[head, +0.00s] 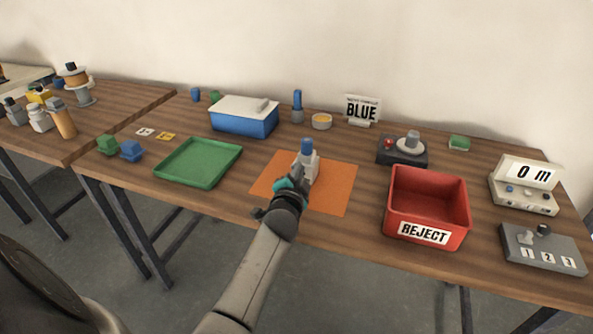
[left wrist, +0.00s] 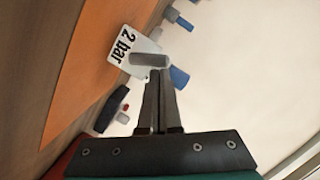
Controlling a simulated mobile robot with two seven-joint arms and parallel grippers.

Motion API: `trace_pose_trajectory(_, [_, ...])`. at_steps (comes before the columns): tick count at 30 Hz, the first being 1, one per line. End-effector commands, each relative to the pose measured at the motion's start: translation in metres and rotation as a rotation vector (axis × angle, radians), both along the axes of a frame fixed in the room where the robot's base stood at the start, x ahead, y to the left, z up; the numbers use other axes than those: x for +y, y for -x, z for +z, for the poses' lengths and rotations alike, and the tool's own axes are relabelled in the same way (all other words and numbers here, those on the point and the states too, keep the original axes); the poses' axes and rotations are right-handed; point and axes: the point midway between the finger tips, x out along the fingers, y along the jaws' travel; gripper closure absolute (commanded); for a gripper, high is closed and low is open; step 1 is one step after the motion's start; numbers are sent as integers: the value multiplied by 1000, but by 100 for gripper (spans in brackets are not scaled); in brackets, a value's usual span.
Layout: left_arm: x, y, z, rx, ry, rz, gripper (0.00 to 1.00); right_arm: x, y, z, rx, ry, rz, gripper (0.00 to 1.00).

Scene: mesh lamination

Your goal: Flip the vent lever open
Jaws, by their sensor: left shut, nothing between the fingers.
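A small light grey device (head: 311,163) with a blue top (head: 306,146) stands upright on the orange mat (head: 335,190). In the left wrist view the device carries a white plate (left wrist: 124,48) marked "2 bar", and its blue top (left wrist: 180,77) points right. A short grey bar (left wrist: 149,60), which looks like the vent lever, lies across just beyond my fingertips. My left gripper (head: 300,177) is shut and empty, close in front of the device; it also shows in the left wrist view (left wrist: 158,76). I cannot tell whether it touches the bar. My right gripper is out of view.
A red REJECT bin (head: 425,236) stands right of the mat and a green tray (head: 183,181) left of it. A blue box with a white lid (head: 244,121) and a BLUE sign (head: 362,108) stand behind. Control boxes (head: 540,250) are at the right edge.

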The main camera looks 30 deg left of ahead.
Motion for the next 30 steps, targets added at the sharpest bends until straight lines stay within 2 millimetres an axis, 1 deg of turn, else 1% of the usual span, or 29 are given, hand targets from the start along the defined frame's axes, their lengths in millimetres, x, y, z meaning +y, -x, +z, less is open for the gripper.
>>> trace_pose_trajectory(1, [2,-2,4,-7,35,2,100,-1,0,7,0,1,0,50])
trace_pose_trajectory(6, [7,-5,4,-31,164,2,100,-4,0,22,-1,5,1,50])
trace_pose_trajectory(15, [17,-3,2,-78,393,1,100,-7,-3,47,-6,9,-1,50])
trace_pose_trajectory(24, [23,-2,-2,-116,575,1,100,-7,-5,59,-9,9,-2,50])
trace_pose_trajectory(28, [26,-1,-4,-129,637,1,100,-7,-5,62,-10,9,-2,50])
trace_pose_trajectory(30, [24,-1,-5,-129,633,0,100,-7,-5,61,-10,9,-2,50])
